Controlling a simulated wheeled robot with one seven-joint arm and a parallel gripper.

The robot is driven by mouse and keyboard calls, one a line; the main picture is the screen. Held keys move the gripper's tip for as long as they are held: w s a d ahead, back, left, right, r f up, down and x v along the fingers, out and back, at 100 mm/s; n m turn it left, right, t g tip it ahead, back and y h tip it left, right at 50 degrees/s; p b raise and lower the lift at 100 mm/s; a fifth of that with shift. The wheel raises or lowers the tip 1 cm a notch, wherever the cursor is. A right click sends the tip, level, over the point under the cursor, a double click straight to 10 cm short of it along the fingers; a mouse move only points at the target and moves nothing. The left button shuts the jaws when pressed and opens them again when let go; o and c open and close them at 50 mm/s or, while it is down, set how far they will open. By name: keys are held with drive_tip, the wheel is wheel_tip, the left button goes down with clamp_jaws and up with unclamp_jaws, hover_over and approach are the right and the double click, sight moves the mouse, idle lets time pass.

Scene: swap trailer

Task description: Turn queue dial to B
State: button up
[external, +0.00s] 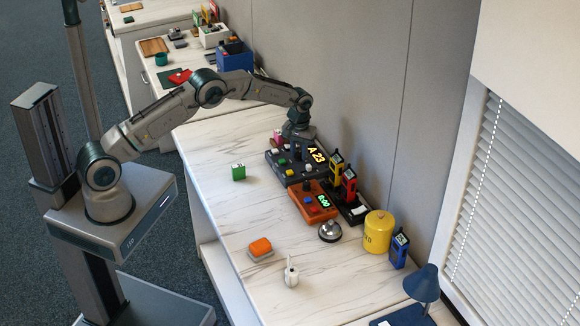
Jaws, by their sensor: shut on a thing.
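The dark queue console (303,176) stands on the white marbled counter near the wall. Its lit display (318,153) reads "A 23". Small coloured buttons or knobs show on its top. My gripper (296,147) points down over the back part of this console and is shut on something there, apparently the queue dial. The dial and my fingertips are too small and too covered by the gripper to make out, so the dial's pointer cannot be read.
An orange console (312,203) with a green display adjoins in front. Handheld devices, yellow (336,167), red (348,184) and blue (400,249), stand near the wall. A bell (330,231) and yellow canister (378,233) are closer.

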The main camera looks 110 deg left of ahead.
drive_tip(key=shift+f+m+b, duration=0.15)
drive_tip(key=shift+m+b, duration=0.75)
drive_tip(key=shift+b, duration=0.05)
drive_tip(key=m+b, duration=0.1)
drive_tip(key=m, duration=0.1)
drive_tip(key=shift+m+b, duration=0.3)
drive_tip(key=shift+r+m+b, duration=0.2)
drive_tip(key=shift+m+b, duration=0.55)
drive_tip(key=shift+m, duration=1.25)
drive_tip(key=o, duration=1)
drive_tip(key=shift+r, duration=0.1)
